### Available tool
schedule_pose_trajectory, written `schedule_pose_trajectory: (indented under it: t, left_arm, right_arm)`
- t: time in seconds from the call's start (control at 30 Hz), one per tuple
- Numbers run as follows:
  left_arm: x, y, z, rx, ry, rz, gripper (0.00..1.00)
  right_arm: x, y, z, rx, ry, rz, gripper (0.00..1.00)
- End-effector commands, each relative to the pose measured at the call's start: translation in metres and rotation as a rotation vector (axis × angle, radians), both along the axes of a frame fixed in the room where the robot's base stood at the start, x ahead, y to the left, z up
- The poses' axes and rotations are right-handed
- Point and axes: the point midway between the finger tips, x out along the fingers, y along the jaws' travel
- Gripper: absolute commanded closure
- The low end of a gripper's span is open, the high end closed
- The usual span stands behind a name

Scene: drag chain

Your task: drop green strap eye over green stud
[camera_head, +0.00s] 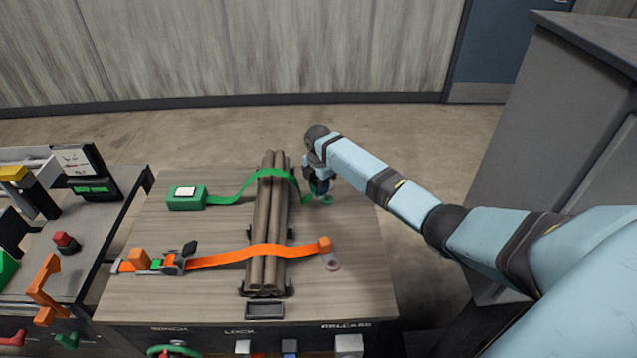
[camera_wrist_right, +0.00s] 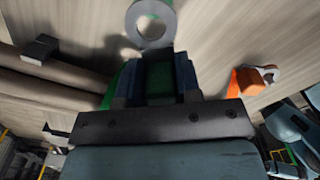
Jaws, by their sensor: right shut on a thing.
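The green strap (camera_head: 240,185) runs from a green box with a white top (camera_head: 187,197) over a bundle of pipes (camera_head: 265,225) to my right gripper (camera_head: 318,190). My right gripper is shut on the strap's end, at the far right of the bench top. In the right wrist view a grey ring, the strap eye (camera_wrist_right: 151,22), sticks out past the fingers, above the wood and apart from its shadow. A small green round shape (camera_head: 327,199) shows beside the fingers in the head view. I cannot make out the green stud clearly. My left gripper is not in view.
An orange strap (camera_head: 230,256) crosses the pipes nearer the front, its end fitting (camera_head: 325,246) and grey eye (camera_head: 331,263) lying right of them. A side bench (camera_head: 75,235) with devices stands at left. Bare bench top (camera_head: 350,290) lies at front right.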

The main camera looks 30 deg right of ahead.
Motion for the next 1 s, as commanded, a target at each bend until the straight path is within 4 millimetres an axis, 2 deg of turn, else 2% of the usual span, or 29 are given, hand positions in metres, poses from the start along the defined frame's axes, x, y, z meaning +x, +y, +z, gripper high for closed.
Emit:
schedule_pose_trajectory:
  t: [1.0]
  left_arm:
    - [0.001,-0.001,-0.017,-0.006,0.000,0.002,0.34]
  right_arm:
    - [0.000,0.000,-0.050,0.000,0.000,0.000,0.92]
